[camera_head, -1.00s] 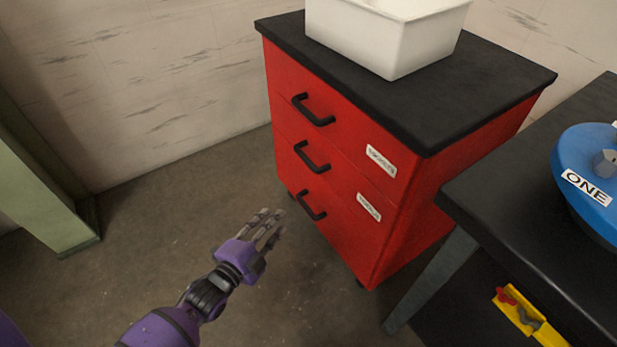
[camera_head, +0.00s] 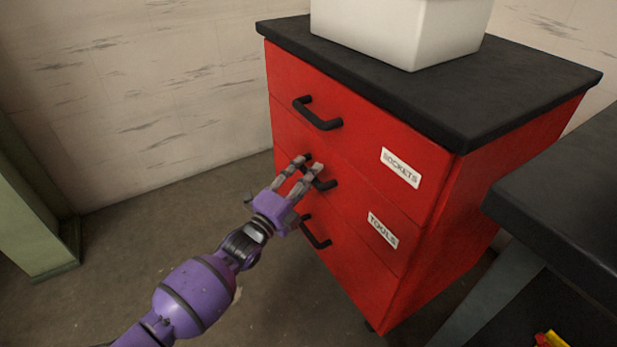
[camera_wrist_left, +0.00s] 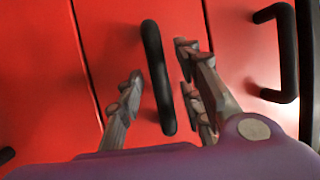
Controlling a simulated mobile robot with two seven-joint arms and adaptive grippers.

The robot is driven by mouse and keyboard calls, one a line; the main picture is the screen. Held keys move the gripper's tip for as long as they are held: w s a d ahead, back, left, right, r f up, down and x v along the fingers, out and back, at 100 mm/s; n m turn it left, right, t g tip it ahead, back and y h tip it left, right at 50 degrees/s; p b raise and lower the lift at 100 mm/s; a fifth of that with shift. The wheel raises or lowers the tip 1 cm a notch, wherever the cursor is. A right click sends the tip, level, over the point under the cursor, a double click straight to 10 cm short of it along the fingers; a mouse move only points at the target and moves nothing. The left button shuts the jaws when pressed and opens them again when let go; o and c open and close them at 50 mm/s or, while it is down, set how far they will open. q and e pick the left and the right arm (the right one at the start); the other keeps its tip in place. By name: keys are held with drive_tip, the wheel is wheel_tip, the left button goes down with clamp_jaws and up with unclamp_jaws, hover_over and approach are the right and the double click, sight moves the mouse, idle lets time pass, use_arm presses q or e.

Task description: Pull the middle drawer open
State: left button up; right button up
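The red drawer cabinet (camera_head: 350,143) has three drawers with black bar handles, all closed. The middle drawer (camera_head: 345,207) carries a TOOLS label. Its handle (camera_head: 326,184) is partly hidden behind my left gripper (camera_head: 305,168). In the left wrist view the middle handle (camera_wrist_left: 157,75) stands between the spread fingers of my left gripper (camera_wrist_left: 160,90). The fingers are open, on either side of the bar, with gaps visible. My right gripper is not in view.
The top drawer's handle (camera_head: 318,115) is just above, and the bottom handle (camera_head: 314,234) just below. A white bin (camera_head: 400,35) stands on the black cabinet top (camera_head: 520,85). A dark table (camera_head: 560,210) is close at right. The floor at left is clear.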

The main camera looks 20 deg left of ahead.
use_arm(q)
drive_tip(key=shift+w+d+r, duration=0.1)
drive_tip(key=shift+w, duration=0.25)
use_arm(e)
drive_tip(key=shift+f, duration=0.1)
use_arm(q)
clamp_jaws()
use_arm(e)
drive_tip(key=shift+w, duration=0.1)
use_arm(q)
drive_tip(key=shift+s, duration=0.1)
